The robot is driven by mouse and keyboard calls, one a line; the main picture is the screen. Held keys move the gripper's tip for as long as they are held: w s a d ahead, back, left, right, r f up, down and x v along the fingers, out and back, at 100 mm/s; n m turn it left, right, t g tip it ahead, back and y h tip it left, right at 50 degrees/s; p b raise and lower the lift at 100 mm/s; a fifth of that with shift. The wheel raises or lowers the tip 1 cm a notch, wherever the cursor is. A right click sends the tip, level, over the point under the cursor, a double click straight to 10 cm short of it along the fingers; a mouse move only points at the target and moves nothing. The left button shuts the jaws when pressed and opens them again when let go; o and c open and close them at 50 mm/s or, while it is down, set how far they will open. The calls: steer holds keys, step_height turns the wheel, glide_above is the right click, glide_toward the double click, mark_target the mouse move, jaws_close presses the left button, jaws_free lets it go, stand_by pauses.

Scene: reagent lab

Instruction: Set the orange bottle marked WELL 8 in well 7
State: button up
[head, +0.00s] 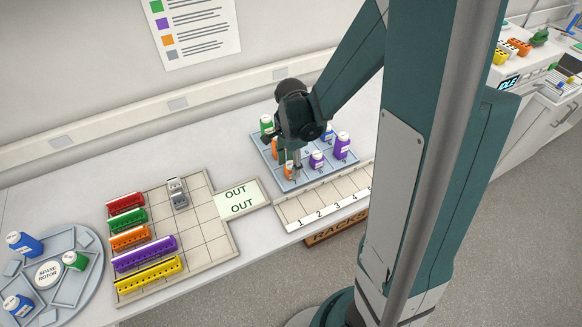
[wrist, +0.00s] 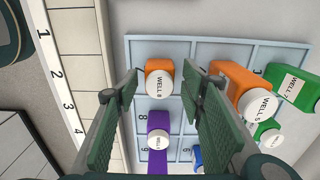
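The orange bottle marked WELL 8 (wrist: 159,66) stands upright in an end compartment of the pale blue well tray (wrist: 200,50), beside a printed 7. In the head view an orange bottle (head: 289,170) shows at the tray's near left, partly behind my gripper (head: 296,172). In the wrist view my gripper (wrist: 164,85) is open, with one finger on each side of the WELL 8 bottle and gaps visible to it. A purple bottle (wrist: 158,124) stands in the neighbouring compartment, near a printed 8 and 9.
An orange WELL 5 bottle (wrist: 232,80) and a green WELL 7 bottle (wrist: 292,86) stand close beyond the right finger. A blue bottle (wrist: 197,157) is near too. A numbered rack strip (head: 322,205) borders the tray. Coloured racks (head: 145,252) stand left.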

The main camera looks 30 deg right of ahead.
mark_target(291, 164)
steer(key=shift+r+p, duration=0.35)
steer(key=shift+r, duration=4.65)
steer(key=s+a+r+n+t, duration=0.3)
steer(key=s+a+r+n, duration=0.1)
steer(key=s+r+n, duration=0.3)
steer(key=s+a+r+n+t, duration=0.4)
steer(key=s+r+n, duration=0.2)
steer(key=n, duration=0.5)
steer(key=shift+s+a+r, duration=0.25)
steer(key=shift+s+r, duration=0.15)
steer(key=shift+r, duration=0.65)
